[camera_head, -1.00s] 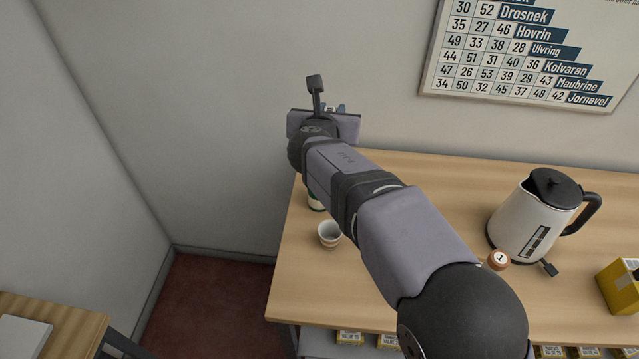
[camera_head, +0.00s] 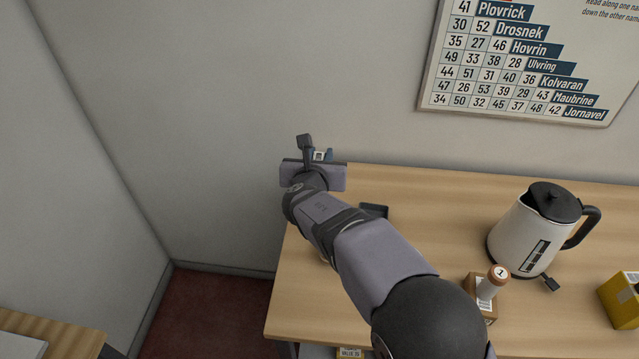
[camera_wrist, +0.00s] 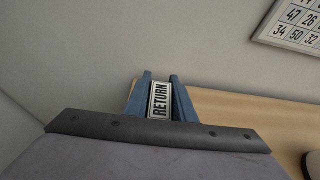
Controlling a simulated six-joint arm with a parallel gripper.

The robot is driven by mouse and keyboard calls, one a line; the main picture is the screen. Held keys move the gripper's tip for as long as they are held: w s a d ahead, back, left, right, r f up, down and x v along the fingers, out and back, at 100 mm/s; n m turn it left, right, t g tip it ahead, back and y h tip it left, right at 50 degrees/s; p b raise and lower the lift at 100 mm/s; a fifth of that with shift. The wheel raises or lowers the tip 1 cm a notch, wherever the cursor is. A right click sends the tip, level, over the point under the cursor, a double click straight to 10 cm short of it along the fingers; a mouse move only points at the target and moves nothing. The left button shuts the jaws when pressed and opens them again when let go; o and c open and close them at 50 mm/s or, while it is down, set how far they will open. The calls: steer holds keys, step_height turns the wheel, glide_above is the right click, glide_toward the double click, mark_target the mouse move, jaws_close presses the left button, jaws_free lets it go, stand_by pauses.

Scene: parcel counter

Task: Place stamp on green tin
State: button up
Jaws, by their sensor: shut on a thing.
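My gripper (camera_head: 320,153) is at the far left end of the counter, in front of the back wall. In the wrist view its blue fingers (camera_wrist: 160,78) are shut on a block with a white label reading RETURN (camera_wrist: 159,101). I take this block to be the stamp; its underside is hidden. In the head view only a small pale patch of it shows between the fingers. I cannot make out the green tin in either view; my arm covers the left part of the counter.
A dark shallow tray (camera_head: 374,210) lies right of my arm. A knobbed piece marked 1 (camera_head: 498,276) stands by a brown block (camera_head: 482,288). A kettle (camera_head: 530,235) and yellow box (camera_head: 622,300) are at the right. A number board (camera_head: 520,65) hangs on the wall.

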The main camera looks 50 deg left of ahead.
step_height(320, 180, down, 7)
steer(key=shift+p, duration=0.35)
stand_by(0.3)
steer(key=shift+f+b, duration=0.2)
steer(key=shift+b, duration=0.1)
steer(key=o, duration=1.1)
steer(key=shift+c, duration=0.2)
steer(key=shift+r, duration=0.15)
steer(key=shift+s+d+r, duration=0.2)
steer(key=shift+s+d, duration=0.15)
steer(key=shift+s, duration=0.05)
steer(key=b+v, duration=0.4)
steer(key=v, duration=0.7)
steer(key=shift+r, duration=0.1)
